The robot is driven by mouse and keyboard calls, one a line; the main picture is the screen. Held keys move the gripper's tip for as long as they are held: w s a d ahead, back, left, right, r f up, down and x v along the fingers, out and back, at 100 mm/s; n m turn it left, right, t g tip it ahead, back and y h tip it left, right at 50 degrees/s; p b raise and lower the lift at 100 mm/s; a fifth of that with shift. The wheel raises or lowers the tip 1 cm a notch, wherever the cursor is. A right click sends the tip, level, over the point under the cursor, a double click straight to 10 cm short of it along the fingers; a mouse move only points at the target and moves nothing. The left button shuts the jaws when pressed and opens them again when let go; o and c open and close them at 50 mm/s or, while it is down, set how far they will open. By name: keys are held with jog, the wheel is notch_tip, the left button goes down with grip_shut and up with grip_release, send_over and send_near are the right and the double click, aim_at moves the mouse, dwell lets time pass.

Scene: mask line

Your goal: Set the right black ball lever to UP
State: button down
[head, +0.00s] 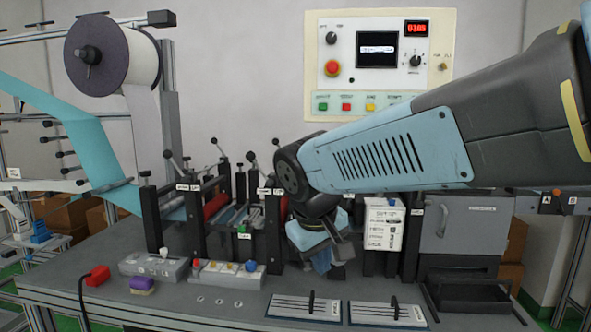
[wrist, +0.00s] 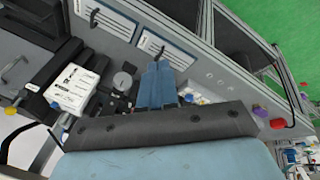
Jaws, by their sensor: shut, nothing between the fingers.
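Several black ball levers stand on the roller frames left of my arm. One black ball lever (head: 251,156) leans up and left just beside my arm's wrist joint; another (head: 168,153) stands farther left. A smaller black ball (head: 276,141) shows behind, just above my arm. I cannot tell for sure which is the right lever, and part of that area is hidden by my arm. My gripper (head: 328,258) is shut and empty, low over the bench, right of and below these levers. In the wrist view my gripper (wrist: 160,82) points over the bench; no ball lever is clear there.
A white labelled box (head: 383,225) and a grey cabinet (head: 461,222) stand right of my gripper. Two panels with black handles (head: 311,302) (head: 394,308) lie at the front. Button boxes (head: 228,274) and posts with red rollers (head: 216,206) stand left.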

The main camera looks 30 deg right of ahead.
jog(key=w+d+r+n+g+h, duration=0.2)
jog(key=w+d+r+n+h, duration=0.15)
jog(key=w+d+h, duration=0.65)
jog(key=w+a+r+n+t+h, duration=0.1)
jog(key=w+a+n+t+h, duration=0.25)
jog(key=w, duration=0.45)
jog(key=w+a+n+t+h, duration=0.3)
jog(key=w+a+t, duration=0.2)
jog(key=w, duration=0.3)
jog(key=s+r+x, duration=0.1)
jog(key=s+x, duration=0.1)
jog(key=x, duration=1.1)
jog(key=shift+s+d+r, duration=0.15)
jog(key=shift+d+r, duration=0.05)
jog(key=shift+d, duration=0.2)
jog(key=shift+a, duration=0.1)
jog(key=shift+r, duration=0.1)
